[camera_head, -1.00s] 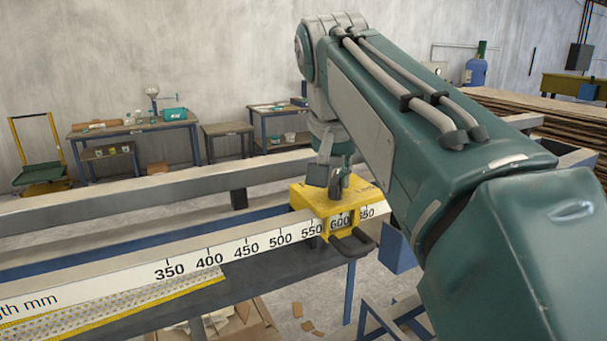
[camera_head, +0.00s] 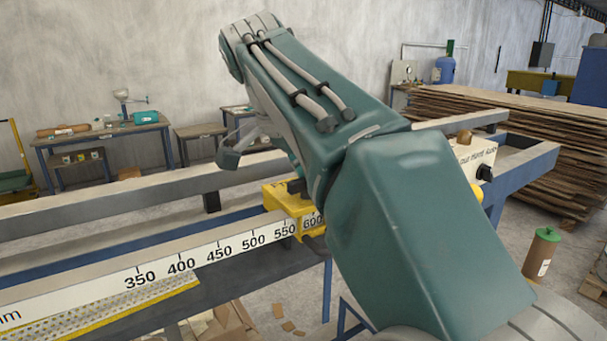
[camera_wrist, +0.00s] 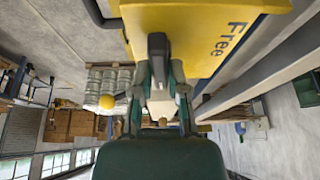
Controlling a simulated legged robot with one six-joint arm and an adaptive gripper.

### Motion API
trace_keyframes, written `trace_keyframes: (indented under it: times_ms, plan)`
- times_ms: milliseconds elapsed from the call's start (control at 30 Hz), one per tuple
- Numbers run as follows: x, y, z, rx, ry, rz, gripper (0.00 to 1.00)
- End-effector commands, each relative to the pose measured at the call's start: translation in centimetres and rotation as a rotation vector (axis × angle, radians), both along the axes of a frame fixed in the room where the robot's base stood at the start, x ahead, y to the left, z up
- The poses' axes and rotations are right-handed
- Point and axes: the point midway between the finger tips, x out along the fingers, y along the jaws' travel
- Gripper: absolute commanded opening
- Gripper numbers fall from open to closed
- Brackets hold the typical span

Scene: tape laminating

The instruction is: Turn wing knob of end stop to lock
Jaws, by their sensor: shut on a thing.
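The yellow end stop (camera_head: 280,197) sits on the rail beside the millimetre scale (camera_head: 218,250), with 600 showing at its window. My arm covers its right part in the head view. In the wrist view the end stop (camera_wrist: 200,22) fills the top, with the word "Free" on its face. The dark wing knob (camera_wrist: 157,44) points down from it in that picture. My gripper (camera_wrist: 159,72) is shut on the knob, one finger on each side. In the head view the grip itself is hidden behind my arm.
A blue and grey frame runs along the rail, with a white labelled block (camera_head: 476,158) at its right end. Work tables (camera_head: 105,140) stand by the back wall.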

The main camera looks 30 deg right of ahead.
Motion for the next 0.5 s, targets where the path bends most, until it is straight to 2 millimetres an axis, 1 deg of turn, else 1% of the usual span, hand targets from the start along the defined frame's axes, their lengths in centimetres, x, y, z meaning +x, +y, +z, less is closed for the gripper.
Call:
trace_keyframes:
  times_ms: [200, 500]
  plan:
    - [0.10, 0.06, -0.16, 0.003, 0.004, -0.054, 0.00]
    - [0.11, 0.05, -0.17, 0.003, 0.004, -0.067, 0.00]
